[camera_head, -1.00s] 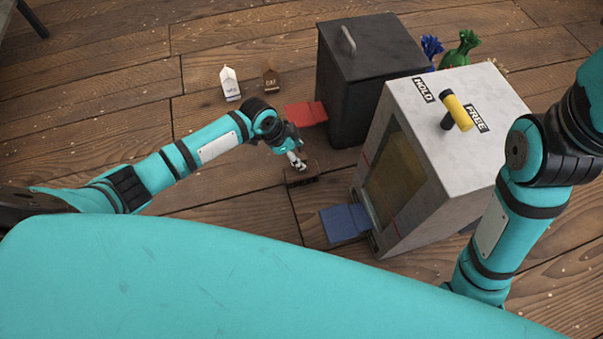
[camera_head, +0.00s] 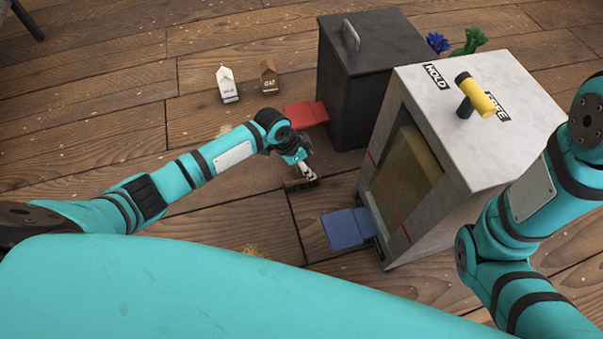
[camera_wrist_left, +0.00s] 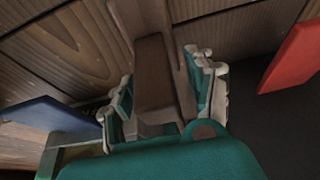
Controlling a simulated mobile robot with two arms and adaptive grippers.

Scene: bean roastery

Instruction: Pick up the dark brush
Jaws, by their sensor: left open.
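The dark brush (camera_head: 304,184) is on the wooden floor between the red flap and the blue flap, mostly covered by my left gripper in the head view. My left gripper (camera_head: 306,172) is over it, pointing down. In the left wrist view the open fingers of the gripper (camera_wrist_left: 163,92) stand on both sides of the brown brush (camera_wrist_left: 153,70), with its body between them. I cannot tell whether the fingers touch it. My right arm (camera_head: 540,190) shows at the right, but its gripper is out of view.
A grey box (camera_head: 480,140) with a yellow-topped lever (camera_head: 476,95) and blue flap (camera_head: 347,228) stands right of the brush. A black bin (camera_head: 370,70) with a red flap (camera_head: 306,115) stands behind. Floor at left is clear.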

